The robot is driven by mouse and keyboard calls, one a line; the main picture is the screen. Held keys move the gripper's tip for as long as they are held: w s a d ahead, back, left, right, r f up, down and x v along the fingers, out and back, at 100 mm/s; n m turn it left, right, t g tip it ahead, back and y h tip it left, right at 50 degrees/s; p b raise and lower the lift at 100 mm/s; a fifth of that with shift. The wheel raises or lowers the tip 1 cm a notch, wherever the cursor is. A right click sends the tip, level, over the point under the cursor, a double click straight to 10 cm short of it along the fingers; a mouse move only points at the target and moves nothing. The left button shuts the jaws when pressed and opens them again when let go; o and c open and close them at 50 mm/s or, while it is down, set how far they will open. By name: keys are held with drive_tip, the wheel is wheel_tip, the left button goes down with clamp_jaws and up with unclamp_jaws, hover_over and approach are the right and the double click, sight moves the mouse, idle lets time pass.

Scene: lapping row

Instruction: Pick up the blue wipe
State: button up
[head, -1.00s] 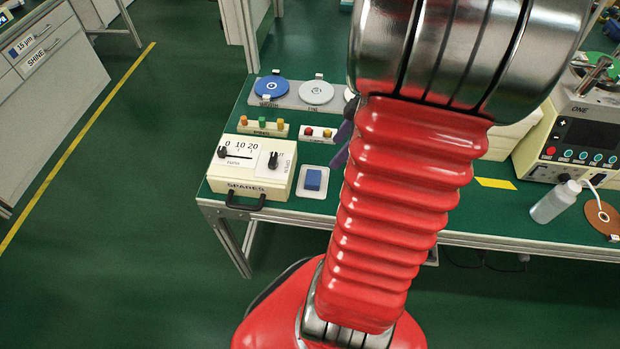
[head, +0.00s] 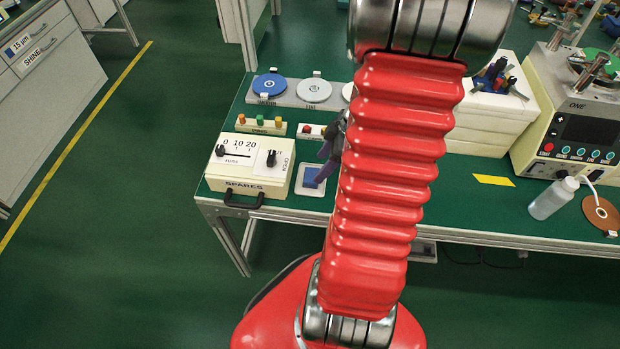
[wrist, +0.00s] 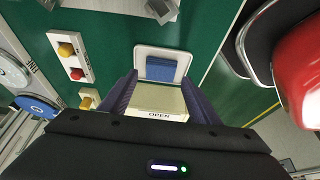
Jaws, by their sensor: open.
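The blue wipe (head: 310,177) is a small folded square on a white tray (head: 307,189) near the bench's front edge. In the wrist view the wipe (wrist: 172,69) lies on its tray (wrist: 160,50), just beyond my fingertips. My gripper (wrist: 158,82) is open, with its two purple fingers apart and nothing held. My red arm hides the rest of the gripper.
The cream spares box (head: 250,170) with sliders and a front handle stands left of the tray; it also shows between my fingers (wrist: 156,103). Coloured-button blocks (head: 262,125) and discs (head: 270,86) lie behind.

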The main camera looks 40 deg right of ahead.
sight(312, 175)
drive_tip(key=x, duration=0.3)
drive_tip(key=shift+w+a+f, duration=0.1)
drive_tip(key=shift+a+f, duration=0.05)
drive_tip(key=shift+a, duration=0.15)
drive_tip(key=shift+x, duration=0.85)
drive_tip(key=shift+c, duration=0.4)
drive_tip(key=c, duration=0.7)
wheel_tip(312, 175, up, 10)
drive_tip(key=shift+r, duration=0.1)
idle(0.4)
